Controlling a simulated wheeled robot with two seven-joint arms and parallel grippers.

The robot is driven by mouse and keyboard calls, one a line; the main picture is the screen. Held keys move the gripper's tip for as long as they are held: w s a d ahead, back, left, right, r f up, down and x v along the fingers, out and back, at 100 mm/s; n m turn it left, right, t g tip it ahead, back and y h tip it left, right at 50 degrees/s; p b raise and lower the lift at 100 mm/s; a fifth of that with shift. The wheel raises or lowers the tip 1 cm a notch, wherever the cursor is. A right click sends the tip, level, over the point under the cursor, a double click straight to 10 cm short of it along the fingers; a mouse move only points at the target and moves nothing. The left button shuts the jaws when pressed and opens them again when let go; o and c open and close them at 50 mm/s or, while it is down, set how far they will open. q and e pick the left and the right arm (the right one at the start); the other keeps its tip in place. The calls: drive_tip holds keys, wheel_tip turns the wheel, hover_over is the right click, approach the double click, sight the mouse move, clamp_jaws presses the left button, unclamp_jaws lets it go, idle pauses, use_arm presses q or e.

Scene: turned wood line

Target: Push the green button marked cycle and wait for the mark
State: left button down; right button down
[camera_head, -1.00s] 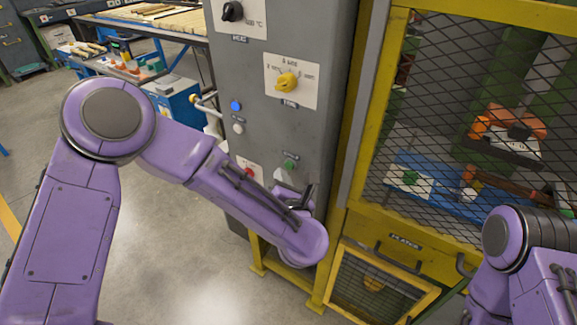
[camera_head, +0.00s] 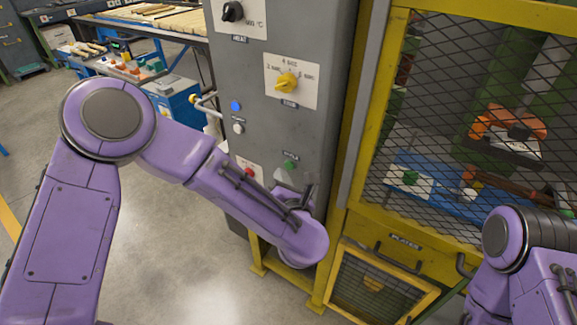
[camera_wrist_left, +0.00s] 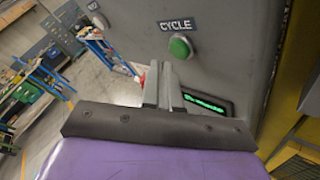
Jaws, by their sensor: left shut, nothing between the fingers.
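The green button (camera_wrist_left: 180,46) sits under the CYCLE label (camera_wrist_left: 177,24) on the grey cabinet in the left wrist view. In the head view the green button (camera_head: 290,165) shows just above my left gripper (camera_head: 290,184). In the left wrist view my left gripper (camera_wrist_left: 161,68) is shut and empty. Its fingertips appear just below and left of the button; a gap shows between them and the button in the picture. My right arm (camera_head: 530,255) is at the lower right; its gripper is out of view.
The grey control cabinet (camera_head: 240,65) carries a yellow selector knob (camera_head: 287,83), a blue button (camera_head: 236,106), a white button (camera_head: 238,128) and a red one (camera_head: 249,172). A yellow-framed mesh guard (camera_head: 475,110) stands to the right. A green-lit slot (camera_wrist_left: 205,104) lies below the button.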

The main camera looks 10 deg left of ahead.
idle(0.6)
use_arm(q)
drive_tip(key=shift+w+d, duration=0.15)
drive_tip(key=shift+w, duration=0.25)
drive_tip(key=shift+w+d+b, duration=0.1)
drive_tip(key=shift+w+b, duration=0.25)
drive_tip(key=shift+b, duration=0.05)
idle(0.5)
drive_tip(key=shift+s, duration=0.15)
drive_tip(key=shift+s+a, duration=0.25)
drive_tip(key=shift+s, duration=0.35)
drive_tip(key=s, duration=0.1)
drive_tip(key=s+a, duration=0.1)
drive_tip(key=s, duration=0.2)
drive_tip(key=shift+s+a, duration=0.35)
idle(0.6)
